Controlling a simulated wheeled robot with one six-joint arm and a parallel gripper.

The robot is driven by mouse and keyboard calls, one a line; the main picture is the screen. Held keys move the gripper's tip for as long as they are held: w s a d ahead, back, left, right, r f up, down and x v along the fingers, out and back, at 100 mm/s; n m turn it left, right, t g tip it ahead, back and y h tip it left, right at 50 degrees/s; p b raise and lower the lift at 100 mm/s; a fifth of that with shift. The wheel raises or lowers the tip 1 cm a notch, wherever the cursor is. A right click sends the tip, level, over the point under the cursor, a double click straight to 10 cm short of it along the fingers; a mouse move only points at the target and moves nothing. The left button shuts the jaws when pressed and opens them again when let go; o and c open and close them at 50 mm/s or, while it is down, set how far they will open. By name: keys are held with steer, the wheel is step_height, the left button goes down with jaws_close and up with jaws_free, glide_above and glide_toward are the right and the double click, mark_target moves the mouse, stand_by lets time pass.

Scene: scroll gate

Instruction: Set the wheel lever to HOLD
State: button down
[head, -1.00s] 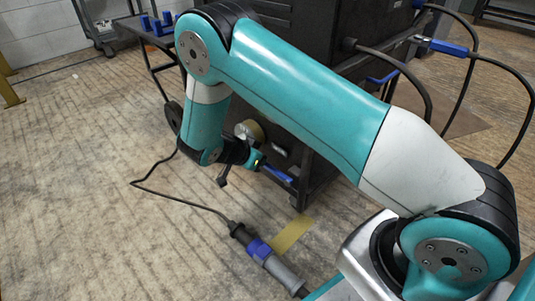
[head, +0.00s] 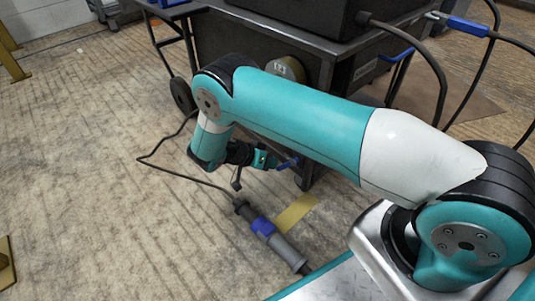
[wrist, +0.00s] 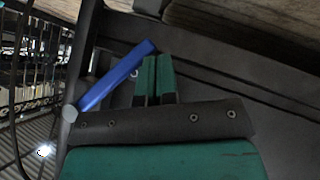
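The wheel lever is a blue bar (head: 288,163) low on the dark cart, near the cart leg in the head view. In the wrist view the blue lever (wrist: 117,75) slants up to the right from a pale round end. My gripper (wrist: 156,62) has its two teal fingers close together with only a thin dark gap and nothing visible between them. The fingertips are just right of the lever's upper end; I cannot tell whether they touch. A small pale mark shows beside the fingers, partly hidden and unreadable. In the head view my gripper (head: 265,159) is beside the lever.
The dark cart (head: 300,45) stands behind my arm with a round tag (head: 284,69) on its side. A black cable with a blue and grey connector (head: 265,228) lies on the floor beside yellow tape (head: 296,212). The floor at left is open.

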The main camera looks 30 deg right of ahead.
steer(key=shift+s+d+f+n+g+h, duration=0.15)
steer(key=shift+s+d+f+n+g, duration=0.1)
steer(key=shift+s+f, duration=0.45)
steer(key=shift+s+d+f+n+g+h, duration=0.15)
steer(key=shift+s+f+g, duration=0.1)
steer(key=shift+s+f, duration=0.4)
steer(key=shift+s+d, duration=0.1)
steer(key=shift+s, duration=0.15)
steer(key=p+v, duration=0.3)
steer(key=v, duration=0.9)
steer(key=shift+w+r, duration=0.15)
